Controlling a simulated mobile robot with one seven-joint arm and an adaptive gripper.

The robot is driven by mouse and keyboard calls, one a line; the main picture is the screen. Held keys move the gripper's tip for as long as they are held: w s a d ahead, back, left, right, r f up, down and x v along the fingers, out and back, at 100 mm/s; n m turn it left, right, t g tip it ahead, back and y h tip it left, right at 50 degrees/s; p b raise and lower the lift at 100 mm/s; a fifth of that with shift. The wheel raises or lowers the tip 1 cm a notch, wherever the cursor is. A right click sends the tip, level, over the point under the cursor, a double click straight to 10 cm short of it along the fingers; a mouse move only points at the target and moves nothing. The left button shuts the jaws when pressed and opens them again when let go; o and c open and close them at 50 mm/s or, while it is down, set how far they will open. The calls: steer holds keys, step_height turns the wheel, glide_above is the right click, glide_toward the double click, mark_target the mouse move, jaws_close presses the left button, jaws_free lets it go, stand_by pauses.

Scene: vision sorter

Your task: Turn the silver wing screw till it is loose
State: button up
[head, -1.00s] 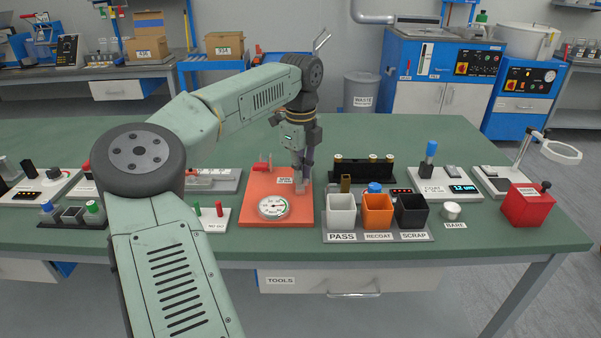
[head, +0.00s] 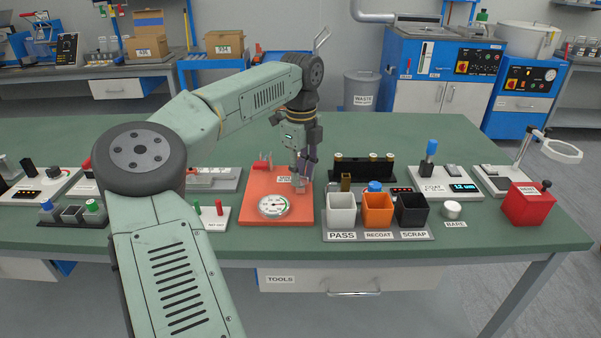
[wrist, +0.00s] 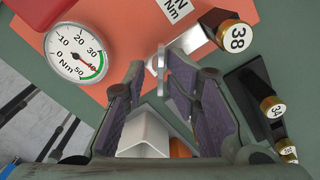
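The silver wing screw (wrist: 161,70) shows between my fingertips in the wrist view. It is a small bright metal piece over the orange plate (wrist: 115,25), next to a pale bar. My gripper (wrist: 155,72) has its two dark, purple-padded fingers close on either side of it. I cannot tell whether both pads touch it. In the head view, my gripper (head: 301,184) points down at the right part of the orange plate (head: 252,188), and the fingers largely hide the screw. A round dial (wrist: 76,52) marked in Nm stands on the plate; it also shows in the head view (head: 273,206).
White PASS (head: 341,211), orange RECOAT (head: 377,212) and black SCRAP (head: 411,212) bins stand close to the right. A brass-capped piece marked 38 (wrist: 233,37) is near my fingers.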

mark_target(301, 175)
step_height(301, 175, up, 12)
stand_by(0.4)
steer(key=shift+f, duration=0.15)
